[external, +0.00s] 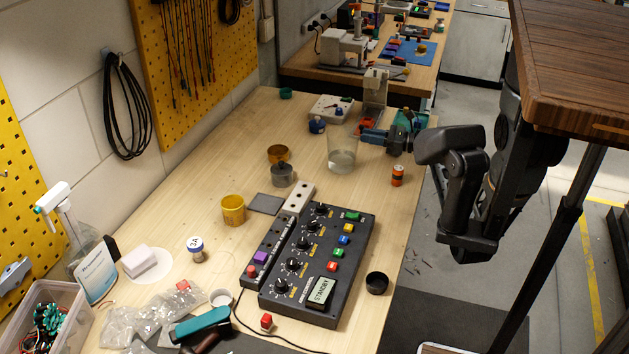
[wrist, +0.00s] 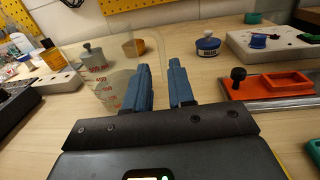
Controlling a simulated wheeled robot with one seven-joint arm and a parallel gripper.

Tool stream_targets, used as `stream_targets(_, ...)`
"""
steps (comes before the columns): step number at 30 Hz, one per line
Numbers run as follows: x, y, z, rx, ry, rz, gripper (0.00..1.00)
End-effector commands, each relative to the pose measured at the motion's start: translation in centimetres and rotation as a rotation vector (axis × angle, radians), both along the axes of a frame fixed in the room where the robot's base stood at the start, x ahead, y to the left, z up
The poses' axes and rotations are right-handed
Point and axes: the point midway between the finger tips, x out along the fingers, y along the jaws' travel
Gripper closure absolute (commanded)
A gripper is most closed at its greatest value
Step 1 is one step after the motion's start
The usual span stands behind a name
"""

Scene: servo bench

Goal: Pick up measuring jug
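The measuring jug (external: 341,157) is a clear, see-through vessel with a paler lower part, standing upright on the wooden bench. In the wrist view the jug (wrist: 112,88) is at the left, with red graduation marks on its wall. My gripper (external: 364,136) is just to the right of the jug in the external view, near its upper part.
A grey weight-like pot (external: 282,176) and an amber container (external: 278,154) stand left of the jug. An orange-and-black cylinder (external: 397,176) is near the right edge. A blue-topped jar (wrist: 208,44) and an orange tray (wrist: 272,86) lie beyond and right of my fingers.

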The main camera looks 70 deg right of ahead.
Motion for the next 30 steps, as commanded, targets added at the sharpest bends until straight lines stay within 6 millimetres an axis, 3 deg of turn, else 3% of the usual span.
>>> stream_targets(18, 7.0, 0.2, -0.3, 0.001, -0.002, 0.001, 0.77)
stream_targets(26, 7.3, 0.3, -0.5, 0.001, -0.002, 0.0, 0.77)
stream_targets(30, 7.3, 0.3, -0.5, 0.001, -0.002, -0.001, 0.88)
